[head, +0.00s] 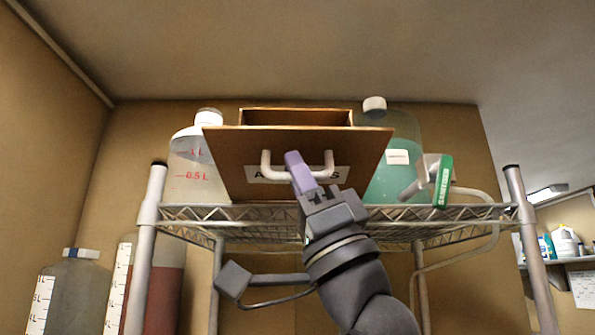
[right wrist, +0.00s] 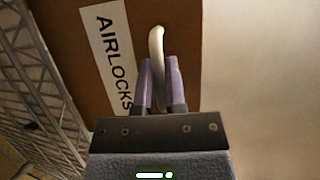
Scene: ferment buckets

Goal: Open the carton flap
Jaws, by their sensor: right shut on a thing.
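A brown carton (head: 240,160) stands on the wire shelf, with its front flap (head: 365,150) facing me. The flap is wider than the box behind it and carries a white U-shaped handle (head: 267,165) and a partly hidden label. In the right wrist view the label (right wrist: 108,60) reads "AIRLOCKS". My right gripper (head: 298,170) is at the middle of the handle, its purple fingers shut on it. In the right wrist view the handle (right wrist: 156,45) runs between the two fingers (right wrist: 158,85). My left gripper is not in view.
The wire shelf (head: 240,212) holds a clear jug (head: 190,175) left of the carton and a green-liquid jug (head: 400,180) right of it. Large buckets (head: 65,290) stand lower left.

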